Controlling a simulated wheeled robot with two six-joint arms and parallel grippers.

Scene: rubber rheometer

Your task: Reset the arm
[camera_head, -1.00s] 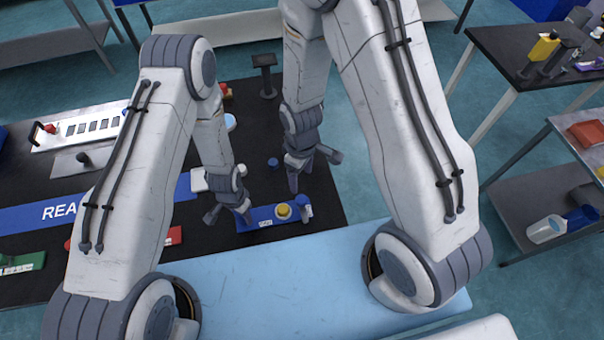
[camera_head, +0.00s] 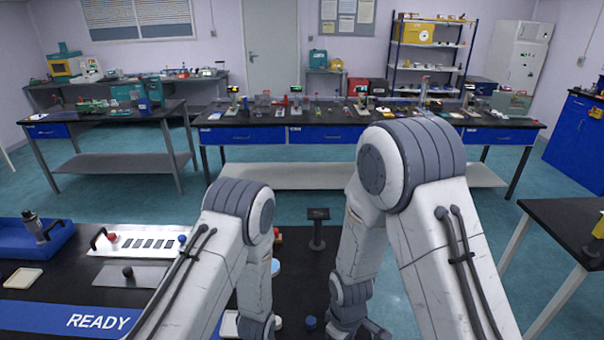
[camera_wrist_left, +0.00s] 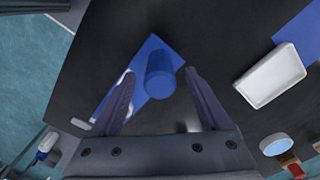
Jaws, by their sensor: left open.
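The task names no object; my two arms are its subject. Both arms are bent, with their forearms hanging over the black bench. My left gripper (camera_wrist_left: 160,72) is open in the left wrist view, with its two dark fingers spread. A blue cylinder (camera_wrist_left: 160,75) shows between the fingers, in front of a blue plate (camera_wrist_left: 142,90); I cannot tell how far below it is. In the head view the left fingers are cut off by the bottom edge. My right gripper (camera_head: 358,326) shows only partly at the bottom edge; its jaw state is not clear.
The black bench (camera_head: 165,295) carries a blue READY strip (camera_head: 60,318), a white slotted panel (camera_head: 150,242), a blue tray (camera_head: 25,240) and a black stand (camera_head: 318,228). A white tray (camera_wrist_left: 271,78) shows in the left wrist view. Blue floor lies beyond the bench.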

